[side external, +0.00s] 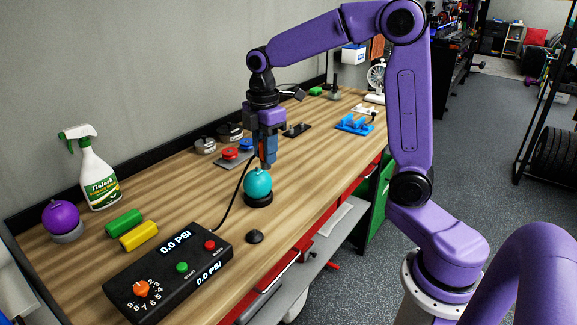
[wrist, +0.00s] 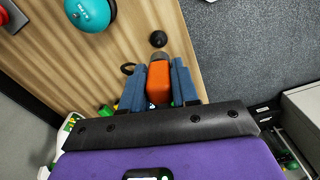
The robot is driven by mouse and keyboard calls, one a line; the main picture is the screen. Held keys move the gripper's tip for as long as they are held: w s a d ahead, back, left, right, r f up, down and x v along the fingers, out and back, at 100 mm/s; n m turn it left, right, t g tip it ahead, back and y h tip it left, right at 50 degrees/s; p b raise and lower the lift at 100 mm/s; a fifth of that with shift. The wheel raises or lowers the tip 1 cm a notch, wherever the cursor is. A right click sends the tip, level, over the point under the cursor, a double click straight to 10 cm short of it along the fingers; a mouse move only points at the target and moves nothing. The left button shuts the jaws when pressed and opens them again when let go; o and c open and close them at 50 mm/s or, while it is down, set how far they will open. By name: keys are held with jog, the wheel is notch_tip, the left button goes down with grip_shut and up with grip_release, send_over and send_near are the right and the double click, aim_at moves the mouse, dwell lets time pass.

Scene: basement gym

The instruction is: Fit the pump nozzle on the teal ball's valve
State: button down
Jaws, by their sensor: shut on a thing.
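The teal ball (side external: 258,183) sits on a black ring stand (side external: 258,200) near the front edge of the bench. It also shows at the top left of the wrist view (wrist: 92,12). My gripper (side external: 268,162) points down, with its fingertips close to the ball's top in the side view. In the wrist view my gripper (wrist: 159,80) is shut on the orange pump nozzle (wrist: 158,84), which has a grey end. The nozzle appears apart from the ball there. A black hose (side external: 232,196) runs from the pump box up toward my gripper.
The black pump box (side external: 168,268) reads 0.0 PSI. A small dark cone (side external: 254,237) stands in front of the ball. A purple ball (side external: 61,216), spray bottle (side external: 92,170) and green and yellow rolls (side external: 138,236) stand left.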

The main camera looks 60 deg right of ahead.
jog(key=w+d+f+m, duration=0.2)
jog(key=w+d+m, duration=0.1)
jog(key=w+d, duration=0.6)
jog(key=w, duration=0.3)
jog(key=shift+d, duration=0.4)
jog(key=shift+f, duration=2.95)
jog(key=shift+f, duration=1.2)
jog(key=c, duration=0.8)
grip_release()
